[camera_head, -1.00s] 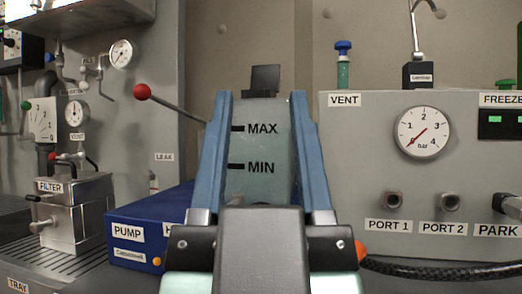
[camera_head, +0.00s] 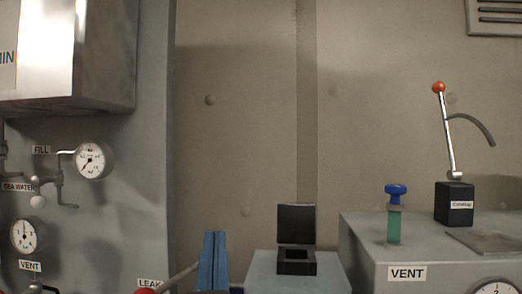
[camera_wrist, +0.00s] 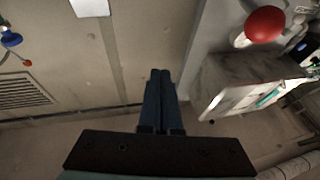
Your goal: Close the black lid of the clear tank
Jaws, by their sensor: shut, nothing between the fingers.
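The clear tank (camera_head: 262,270) shows only its top at the bottom of the head view. Its black lid (camera_head: 296,223) stands upright, open, at the back of the square black filler neck (camera_head: 296,262). My gripper (camera_head: 214,236) is shut and empty, its blue fingers pointing up to the left of the tank and apart from the lid. The wrist view also shows the fingers (camera_wrist: 160,75) together with nothing between them. I cannot make out the lid for sure in the wrist view.
A red-knobbed lever (camera_head: 147,291) lies just left of my fingers; its red ball (camera_wrist: 265,25) shows in the wrist view. Right of the tank stand a blue-topped green valve (camera_head: 395,212) and a lever on a black base (camera_head: 455,203). Space above the tank is clear.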

